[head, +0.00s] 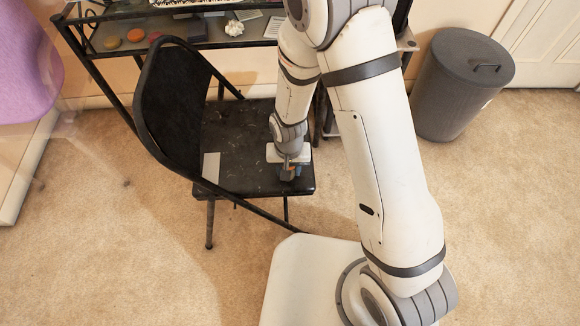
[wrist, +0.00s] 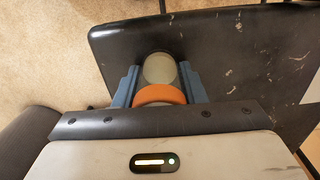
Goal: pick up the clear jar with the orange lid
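The clear jar with the orange lid (wrist: 160,94) is between the two blue fingers of my gripper (wrist: 159,82) in the wrist view. The lid is nearer the camera, and a pale round end of the jar (wrist: 158,68) shows beyond it. A finger lies close along each side, with no clear gap. I cannot tell whether they press on it. In the head view my gripper (head: 289,171) is low over the front right part of the black chair seat (head: 240,150). A bit of orange shows there, and the rest of the jar is mostly hidden.
The chair's backrest (head: 172,100) rises to the left of my arm. A desk (head: 165,38) with small items, including a crumpled white ball (head: 234,28), stands behind. A grey bin (head: 462,85) is at right. The carpet (head: 100,240) at left front is clear.

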